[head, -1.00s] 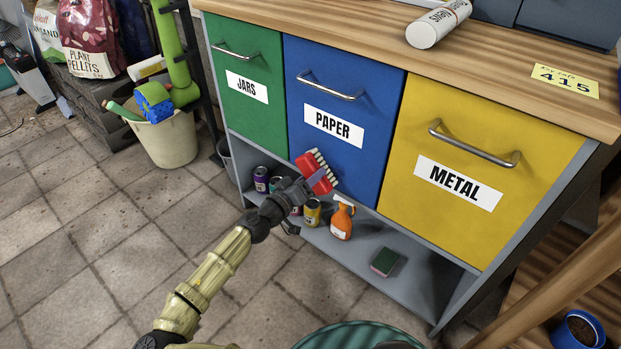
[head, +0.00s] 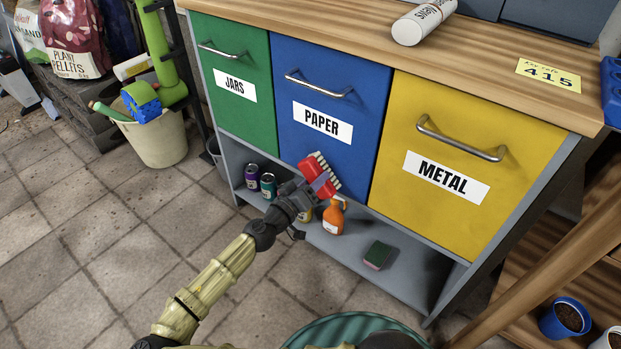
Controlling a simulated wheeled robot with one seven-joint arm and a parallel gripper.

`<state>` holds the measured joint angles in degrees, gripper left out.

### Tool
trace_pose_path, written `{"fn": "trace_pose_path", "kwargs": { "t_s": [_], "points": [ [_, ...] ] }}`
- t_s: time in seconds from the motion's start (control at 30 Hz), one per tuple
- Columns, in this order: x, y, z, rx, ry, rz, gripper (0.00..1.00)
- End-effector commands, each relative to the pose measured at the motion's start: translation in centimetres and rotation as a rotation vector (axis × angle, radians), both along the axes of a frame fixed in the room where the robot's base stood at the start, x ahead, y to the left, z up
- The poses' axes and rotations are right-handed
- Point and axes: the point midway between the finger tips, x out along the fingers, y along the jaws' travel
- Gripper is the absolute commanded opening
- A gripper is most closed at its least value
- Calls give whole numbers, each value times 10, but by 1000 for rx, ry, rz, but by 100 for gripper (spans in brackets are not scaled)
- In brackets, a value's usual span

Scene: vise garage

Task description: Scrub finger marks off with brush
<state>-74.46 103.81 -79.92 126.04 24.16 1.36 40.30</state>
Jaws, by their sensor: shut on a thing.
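My gripper (head: 308,191) is shut on a red brush (head: 318,177) with pale bristles. The brush is in front of the lower part of the blue PAPER drawer (head: 326,93), bristles facing up and right. I cannot tell whether the bristles touch the drawer front. The green JARS drawer (head: 229,82) is to the left and the yellow METAL drawer (head: 473,150) to the right. All three drawers are shut. No finger marks can be made out on the fronts at this size.
The lower shelf (head: 345,262) holds several cans (head: 268,186), an orange spray bottle (head: 333,217) and a sponge (head: 377,255). A bucket (head: 160,140) stands at the left. A teal round rim (head: 350,326) and a wooden leg (head: 545,235) are near me. Tiled floor is clear at the left.

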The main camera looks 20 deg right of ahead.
Motion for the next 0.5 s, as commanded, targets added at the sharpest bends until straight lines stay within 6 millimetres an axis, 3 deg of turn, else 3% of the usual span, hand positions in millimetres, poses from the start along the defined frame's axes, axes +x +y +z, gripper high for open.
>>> {"fn": "trace_pose_path", "kwargs": {
  "t_s": [0.1,0.5],
  "points": [
    [-1,0,0,-1,0,-2,23],
    [1,7,0,0,0,7,22]
  ]
}}
